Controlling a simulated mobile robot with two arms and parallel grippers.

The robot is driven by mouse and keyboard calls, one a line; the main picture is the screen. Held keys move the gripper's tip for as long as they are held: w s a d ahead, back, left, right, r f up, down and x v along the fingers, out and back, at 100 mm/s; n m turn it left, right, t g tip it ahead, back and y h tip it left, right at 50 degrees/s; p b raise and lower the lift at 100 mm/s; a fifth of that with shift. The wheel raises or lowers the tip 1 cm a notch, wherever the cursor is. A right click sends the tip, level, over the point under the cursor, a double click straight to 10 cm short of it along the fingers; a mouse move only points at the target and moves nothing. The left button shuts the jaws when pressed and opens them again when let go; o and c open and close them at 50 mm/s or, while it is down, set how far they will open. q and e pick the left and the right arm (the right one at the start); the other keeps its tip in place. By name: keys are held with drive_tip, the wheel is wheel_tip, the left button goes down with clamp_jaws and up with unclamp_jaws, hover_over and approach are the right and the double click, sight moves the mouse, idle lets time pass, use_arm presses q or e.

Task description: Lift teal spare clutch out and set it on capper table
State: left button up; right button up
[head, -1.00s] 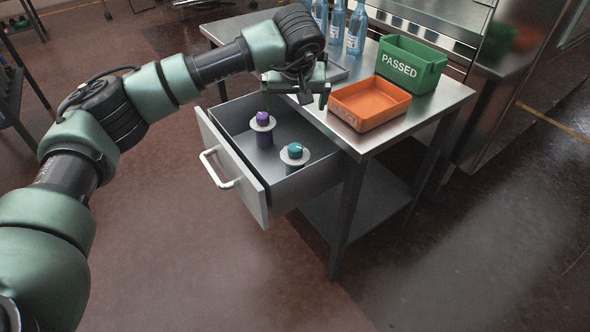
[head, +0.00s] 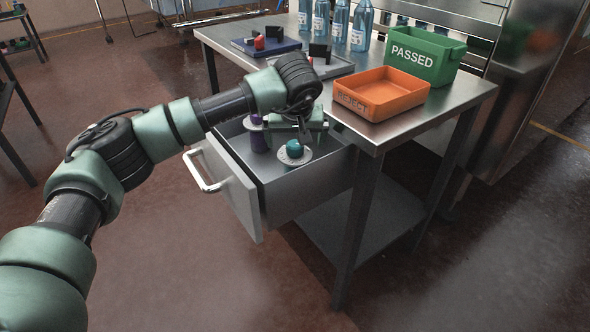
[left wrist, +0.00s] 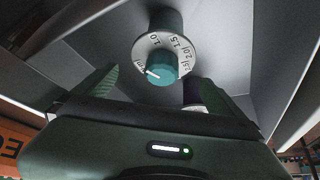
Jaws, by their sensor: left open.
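The teal spare clutch (head: 294,151) stands in the open drawer (head: 240,190), its teal knob on top of a pale ring. In the left wrist view its teal knob (left wrist: 161,69) and numbered ring lie ahead of the fingers. A purple clutch (head: 258,138) stands beside it in the drawer, partly hidden by my arm. My left gripper (head: 302,128) is open above the drawer, close to the teal clutch and apart from it in the wrist view. The capper table (head: 395,137) is the steel table holding the drawer. My right gripper is not in view.
An orange REJECT bin (head: 380,93) stands on the table's near part, with a green PASSED bin (head: 425,55) behind it. Blue bottles (head: 362,25) line the back. A grey tray (head: 340,66) and a dark blue pad (head: 272,47) with small parts lie farther left.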

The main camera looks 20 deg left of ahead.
use_arm(q)
drive_tip(key=x, duration=0.5)
drive_tip(key=shift+s+f+b, duration=0.1)
drive_tip(key=shift+s+b, duration=0.2)
drive_tip(key=shift+b, duration=0.05)
drive_tip(key=shift+w+f, duration=0.2)
drive_tip(key=shift+f, duration=0.05)
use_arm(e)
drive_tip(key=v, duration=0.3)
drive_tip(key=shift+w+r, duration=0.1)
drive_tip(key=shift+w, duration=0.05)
use_arm(q)
drive_tip(key=shift+c, duration=0.3)
drive_tip(key=c, duration=1.5)
drive_tip(key=shift+r, duration=0.2)
drive_tip(key=c, duration=0.4)
drive_tip(key=shift+r, duration=0.15)
drive_tip(key=shift+c, duration=0.2)
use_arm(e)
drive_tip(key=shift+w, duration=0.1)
